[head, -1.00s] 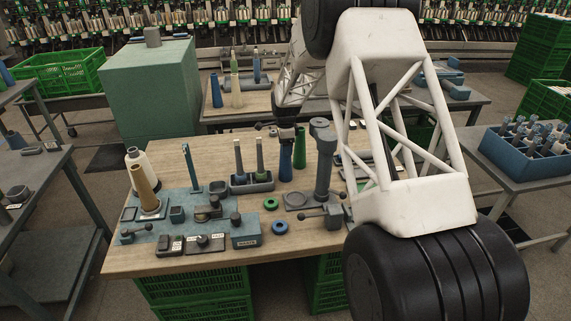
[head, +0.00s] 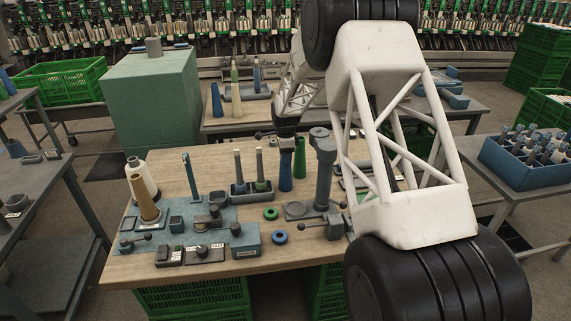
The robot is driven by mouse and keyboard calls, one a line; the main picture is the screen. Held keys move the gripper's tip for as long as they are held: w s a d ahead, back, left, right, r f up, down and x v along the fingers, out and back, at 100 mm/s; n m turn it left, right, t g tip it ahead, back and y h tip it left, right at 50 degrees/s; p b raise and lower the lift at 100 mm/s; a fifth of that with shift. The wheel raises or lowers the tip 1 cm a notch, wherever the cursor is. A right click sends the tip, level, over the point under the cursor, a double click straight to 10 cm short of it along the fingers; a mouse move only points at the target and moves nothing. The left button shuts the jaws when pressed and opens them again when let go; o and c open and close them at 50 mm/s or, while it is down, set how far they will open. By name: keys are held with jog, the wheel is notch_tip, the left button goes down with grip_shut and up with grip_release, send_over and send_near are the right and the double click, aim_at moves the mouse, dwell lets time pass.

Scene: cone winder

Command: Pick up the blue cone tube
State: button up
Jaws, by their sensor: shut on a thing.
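The blue cone tube (head: 285,174) stands upright on the wooden table, left of and close to a green cone tube (head: 299,160). My gripper (head: 287,143) is at its top end, dark and small in the head view, and shut on it. The tube's top is hidden by the gripper, and the fingers are too small to make out singly. I see no clear gap between the tube's base and the table.
A tall grey post (head: 323,170) stands close to the right of the tubes. A grey holder (head: 251,189) with two upright spindles is to the left. A green ring (head: 271,213) and a blue ring (head: 279,237) lie in front. Bare tabletop lies behind the holder.

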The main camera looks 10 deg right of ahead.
jog(key=shift+r, duration=0.15)
jog(key=shift+r, duration=1.4)
jog(key=shift+s+r, duration=0.25)
jog(key=s+r, duration=0.1)
jog(key=s, duration=1.4)
jog(key=shift+s+d+r, duration=0.15)
jog(key=shift+s+r, duration=0.05)
jog(key=shift+s, duration=0.05)
jog(key=shift+r, duration=0.1)
notch_tip(320, 180, up, 6)
